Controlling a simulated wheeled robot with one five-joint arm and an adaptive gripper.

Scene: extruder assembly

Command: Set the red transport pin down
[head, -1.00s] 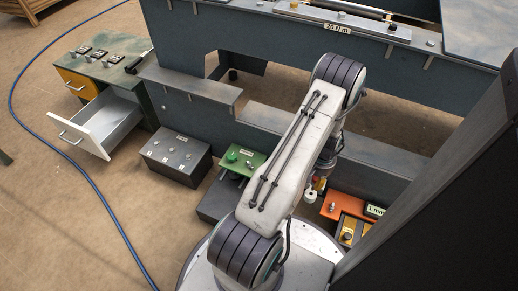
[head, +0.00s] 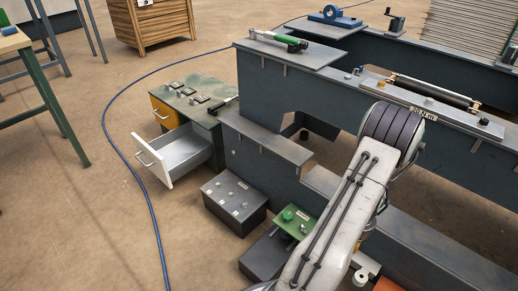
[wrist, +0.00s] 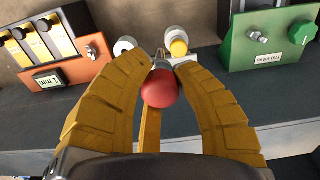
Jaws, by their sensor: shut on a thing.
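The red transport pin (wrist: 159,90) is in the wrist view, its rounded red head toward the camera and a thin metal part beyond it. My gripper (wrist: 162,62) has its yellow fingers on both sides of the pin and is shut on it. The pin is in front of a dark grey ledge (wrist: 75,112); I cannot tell whether it touches anything below. In the head view my arm hides the gripper and the pin.
Beyond the pin are a white roller (wrist: 125,45) and a yellow-capped part (wrist: 178,45). An orange block (wrist: 85,62) is left, a green block (wrist: 268,40) right. In the head view a grey pin block (head: 235,205) stands by an open drawer (head: 180,150).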

